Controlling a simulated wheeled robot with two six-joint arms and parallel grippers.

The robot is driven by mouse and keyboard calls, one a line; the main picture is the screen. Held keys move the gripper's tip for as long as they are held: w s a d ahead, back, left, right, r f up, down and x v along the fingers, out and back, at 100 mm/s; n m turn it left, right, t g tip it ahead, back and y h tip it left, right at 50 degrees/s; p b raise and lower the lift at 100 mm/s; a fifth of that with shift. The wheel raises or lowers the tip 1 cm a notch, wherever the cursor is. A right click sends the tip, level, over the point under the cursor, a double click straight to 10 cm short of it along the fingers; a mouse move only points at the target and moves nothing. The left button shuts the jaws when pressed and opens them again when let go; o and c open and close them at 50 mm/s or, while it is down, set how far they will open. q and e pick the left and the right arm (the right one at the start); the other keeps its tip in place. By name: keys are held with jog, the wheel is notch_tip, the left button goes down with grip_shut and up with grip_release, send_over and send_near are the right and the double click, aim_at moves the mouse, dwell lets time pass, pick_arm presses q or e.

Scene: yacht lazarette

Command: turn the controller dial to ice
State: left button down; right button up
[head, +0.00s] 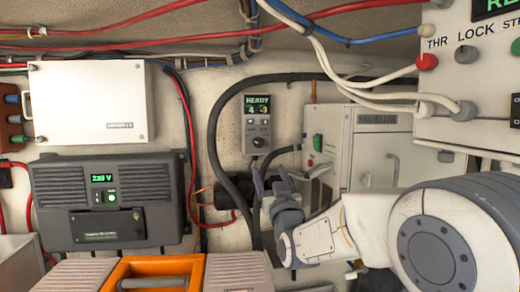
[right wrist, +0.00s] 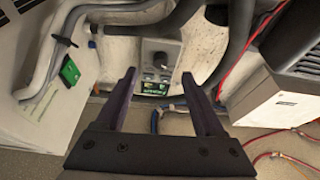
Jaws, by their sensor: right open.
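The controller (head: 257,123) is a small grey box on the back wall, with a green display reading READY and smaller figures below. Its round dark dial (head: 258,142) is under the display; I cannot read its pointer or any ice mark. My right gripper (head: 271,179) is open and empty, below and slightly right of the controller in the head view. In the right wrist view, the controller (right wrist: 158,66) appears upside down between the two fingers of my right gripper (right wrist: 158,76), apart from them. The dial (right wrist: 161,59) shows there above the display. My left gripper is not in view.
A thick black hose (head: 213,140) curves around the controller. A white cabinet (head: 372,140) stands right of it. A dark inverter (head: 105,203) with a lit display is at left. A labelled switch panel (head: 480,70) overhangs at upper right. An orange-handled case (head: 150,266) lies below.

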aim_at(259, 146)
jog(key=p+x, duration=0.2)
jog(key=x, duration=0.1)
jog(key=r+p+x, duration=0.1)
jog(key=p+x, duration=0.1)
jog(key=x, duration=0.1)
jog(key=p+x, duration=0.2)
jog(key=x, duration=0.1)
jog(key=shift+a+r, duration=0.2)
jog(key=shift+r, duration=0.3)
jog(key=shift+w+a+r+p, duration=0.1)
jog(key=shift+w+p, duration=0.35)
jog(key=shift+w, duration=0.1)
jog(key=shift+t, duration=0.3)
grip_shut()
